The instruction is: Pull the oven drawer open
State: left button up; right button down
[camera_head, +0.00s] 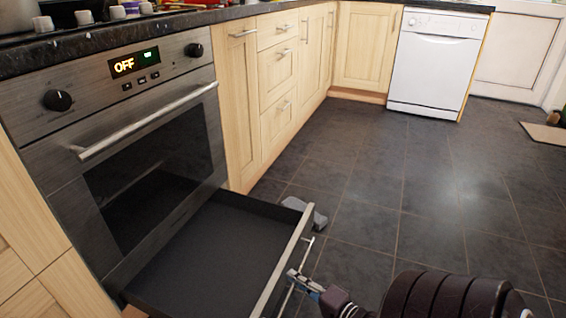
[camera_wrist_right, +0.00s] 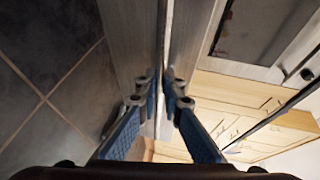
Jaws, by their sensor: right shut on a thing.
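The oven drawer (camera_head: 205,250) is pulled out below the oven (camera_head: 150,175), and its dark inside looks empty. A bar handle (camera_head: 288,292) runs along the drawer's front panel (camera_head: 285,262). My right gripper (camera_head: 300,284) is at this handle, outside the front panel. In the right wrist view my right gripper (camera_wrist_right: 162,92) has its two blue fingers on either side of the handle bar (camera_wrist_right: 161,60), shut on it. The oven door with its own handle (camera_head: 148,122) is closed. My left gripper is not in view.
Light wooden cabinets (camera_head: 275,80) and a white dishwasher (camera_head: 436,62) stand along the counter. A grey object (camera_head: 312,212) lies on the floor by the drawer's far corner. A mat (camera_head: 545,133) lies at the far right.

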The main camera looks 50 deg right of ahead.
jog(key=shift+s+d, duration=0.1)
jog(key=shift+s, duration=0.25)
jog(key=c, duration=2.3)
grip_release()
jog(key=shift+c, duration=0.2)
jog(key=s+r, duration=0.2)
jog(key=s, duration=0.9)
jog(key=shift+s+a, duration=0.35)
jog(key=shift+a, duration=0.05)
